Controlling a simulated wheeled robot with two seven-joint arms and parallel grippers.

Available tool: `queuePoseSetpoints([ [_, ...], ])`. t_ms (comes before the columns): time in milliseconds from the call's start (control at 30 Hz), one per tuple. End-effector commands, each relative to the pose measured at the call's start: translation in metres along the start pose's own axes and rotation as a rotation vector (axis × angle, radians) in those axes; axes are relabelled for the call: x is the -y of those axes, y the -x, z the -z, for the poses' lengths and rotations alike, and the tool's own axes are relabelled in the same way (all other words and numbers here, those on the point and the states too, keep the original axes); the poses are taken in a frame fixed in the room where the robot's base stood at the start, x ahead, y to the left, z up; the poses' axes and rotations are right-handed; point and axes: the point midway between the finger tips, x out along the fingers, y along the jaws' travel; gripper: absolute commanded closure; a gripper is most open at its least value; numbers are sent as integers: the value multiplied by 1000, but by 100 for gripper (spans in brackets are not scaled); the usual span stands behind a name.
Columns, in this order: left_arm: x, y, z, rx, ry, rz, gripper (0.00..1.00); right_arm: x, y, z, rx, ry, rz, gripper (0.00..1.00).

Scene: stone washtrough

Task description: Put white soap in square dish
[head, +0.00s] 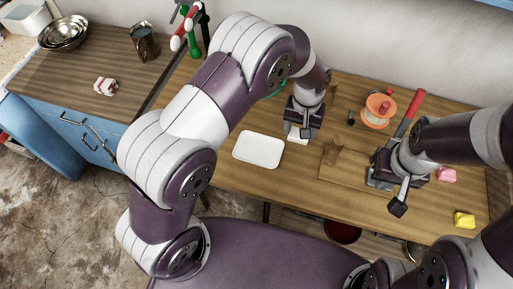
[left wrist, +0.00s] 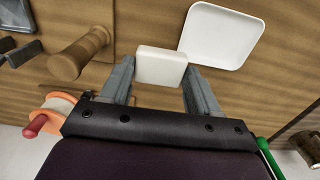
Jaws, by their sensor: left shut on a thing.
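The white soap (head: 298,137) is a small pale block between the fingertips of my left gripper (head: 299,131). In the left wrist view the soap (left wrist: 161,66) is squeezed between the two grey fingers of the left gripper (left wrist: 160,78). The white square dish (head: 259,149) lies flat and empty on the wooden table, just left of the soap in the head view. The dish also shows in the left wrist view (left wrist: 221,36), beyond and right of the soap. My right gripper (head: 388,194) is empty with its fingers apart, over the table's right part.
A wooden board with an upright peg (head: 333,151) stands right of the left gripper. An orange spool (head: 379,110) is behind it. A pink block (head: 446,175) and a yellow block (head: 464,220) lie at the right. Table around the dish's front is clear.

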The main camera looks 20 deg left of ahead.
Motion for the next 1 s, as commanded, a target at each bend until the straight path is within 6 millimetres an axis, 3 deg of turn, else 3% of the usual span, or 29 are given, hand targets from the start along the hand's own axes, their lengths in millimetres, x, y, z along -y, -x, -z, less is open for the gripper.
queuePoseSetpoints([
  [100,10,-6,-4,4,17,2,58,0,5,1,0,0,0,100],
  [333,77,-45,-13,5,21,1,58,0,26,3,0,0,0,100],
  [500,105,-65,-16,1,16,0,58,0,32,4,0,0,0,100],
  [800,110,-107,-17,1,13,0,58,0,42,5,0,0,0,100],
  [1000,110,-110,-16,0,13,0,58,0,41,5,0,0,0,100],
])
